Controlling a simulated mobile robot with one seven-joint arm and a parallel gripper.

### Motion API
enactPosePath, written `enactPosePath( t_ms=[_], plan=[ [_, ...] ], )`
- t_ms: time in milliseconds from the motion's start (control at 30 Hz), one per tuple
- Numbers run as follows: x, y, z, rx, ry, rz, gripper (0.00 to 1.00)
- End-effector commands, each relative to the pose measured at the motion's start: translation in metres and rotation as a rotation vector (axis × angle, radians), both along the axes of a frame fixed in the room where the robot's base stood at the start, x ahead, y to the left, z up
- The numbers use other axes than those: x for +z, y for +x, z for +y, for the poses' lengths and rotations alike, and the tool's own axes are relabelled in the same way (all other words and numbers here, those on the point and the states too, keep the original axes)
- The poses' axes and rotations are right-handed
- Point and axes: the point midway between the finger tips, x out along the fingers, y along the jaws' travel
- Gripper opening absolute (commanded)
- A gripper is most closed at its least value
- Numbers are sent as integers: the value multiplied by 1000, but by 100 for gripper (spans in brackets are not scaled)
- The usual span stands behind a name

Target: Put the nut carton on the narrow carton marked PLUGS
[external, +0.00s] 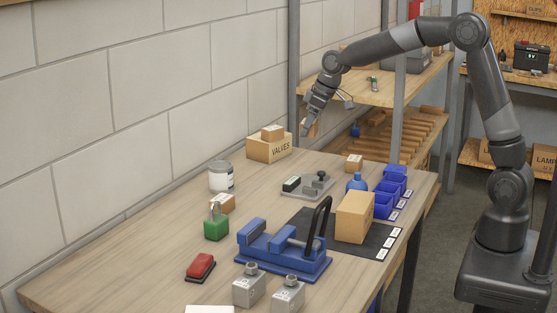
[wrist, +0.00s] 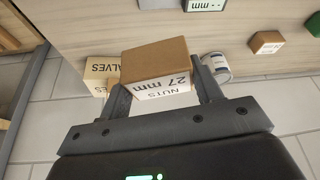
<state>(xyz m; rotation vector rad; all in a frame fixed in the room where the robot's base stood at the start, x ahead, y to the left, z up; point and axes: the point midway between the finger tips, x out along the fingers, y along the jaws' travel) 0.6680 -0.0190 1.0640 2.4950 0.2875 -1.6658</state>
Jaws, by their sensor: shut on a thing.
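The nut carton (wrist: 155,62), a brown box with a white label reading NUTS 27 mm, is between the two fingers of my gripper (wrist: 161,88) in the wrist view. My gripper is shut on it. In the external view my gripper (external: 306,124) holds the nut carton (external: 312,130) in the air above the back of the bench, right of the VALVES carton. No PLUGS marking is readable in either view. Small cartons stand on the VALVES carton (external: 272,132), near the back right (external: 354,162) and by the green padlock (external: 222,203); I cannot tell whether one is the PLUGS carton.
The VALVES carton (external: 268,149) stands near the wall, with a paint can (external: 221,177) in front of it. A blue vise (external: 283,250), a large tan carton (external: 354,217) and blue bins (external: 391,190) crowd the front and right. Shelving (external: 385,85) rises behind the bench.

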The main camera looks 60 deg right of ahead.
Motion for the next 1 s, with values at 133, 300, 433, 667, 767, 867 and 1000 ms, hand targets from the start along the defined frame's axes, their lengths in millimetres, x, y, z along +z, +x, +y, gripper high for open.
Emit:
enactPosePath(
  t_ms=[133,300,433,667,767,867,1000],
  plan=[
    [21,-45,34,108,-1,-3,29],
    [37,-98,66,229,0,-3,29],
    [45,-140,86,321,1,-4,29],
    [51,-208,111,468,0,-2,29],
    [52,-228,117,511,0,-3,29],
    [51,-241,121,540,0,-2,29],
    [47,-247,129,559,0,1,29]
  ],
)
